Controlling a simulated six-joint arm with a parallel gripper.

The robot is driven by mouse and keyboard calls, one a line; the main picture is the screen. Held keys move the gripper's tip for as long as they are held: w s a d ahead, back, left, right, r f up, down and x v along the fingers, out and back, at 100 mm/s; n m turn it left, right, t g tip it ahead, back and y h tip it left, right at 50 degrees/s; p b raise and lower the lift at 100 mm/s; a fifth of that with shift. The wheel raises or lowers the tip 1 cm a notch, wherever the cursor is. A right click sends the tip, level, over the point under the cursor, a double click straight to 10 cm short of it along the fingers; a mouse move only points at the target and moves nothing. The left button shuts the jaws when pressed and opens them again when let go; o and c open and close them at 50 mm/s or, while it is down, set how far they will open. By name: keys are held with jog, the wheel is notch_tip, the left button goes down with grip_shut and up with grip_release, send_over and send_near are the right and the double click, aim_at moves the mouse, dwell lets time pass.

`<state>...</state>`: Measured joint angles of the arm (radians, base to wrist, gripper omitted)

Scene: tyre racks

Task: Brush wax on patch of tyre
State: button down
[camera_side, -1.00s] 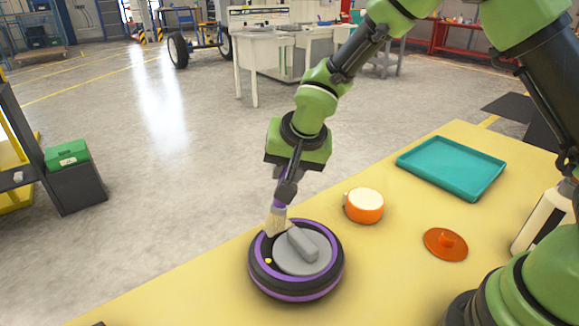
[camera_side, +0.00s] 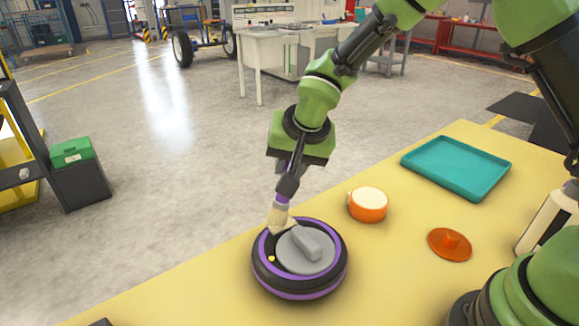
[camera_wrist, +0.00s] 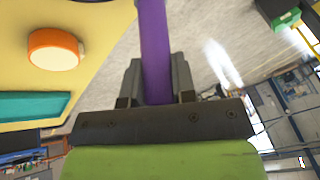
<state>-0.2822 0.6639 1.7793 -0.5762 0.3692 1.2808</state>
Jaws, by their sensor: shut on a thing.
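My gripper (camera_side: 287,186) is shut on the purple handle of a brush, whose pale bristles (camera_side: 279,217) point down. The purple handle (camera_wrist: 153,50) also shows between the jaws in the wrist view. The bristles are at the back left rim of the tyre (camera_side: 300,284); I cannot tell whether they touch it. The tyre lies flat on the yellow table, black with purple rings and a grey hub. A small yellow patch (camera_side: 271,259) shows on its left side. An orange pot (camera_side: 367,206) with a cream top stands behind and right of the tyre.
An orange lid with a knob (camera_side: 450,243) lies on the yellow table (camera_side: 400,285) to the right. A teal tray (camera_side: 457,168) lies at the back right. A white bottle (camera_side: 548,218) stands at the right edge. The table between tyre and lid is clear.

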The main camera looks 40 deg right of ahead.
jog(key=shift+w+r, duration=0.1)
jog(key=shift+r, duration=2.9)
jog(key=shift+d, duration=0.1)
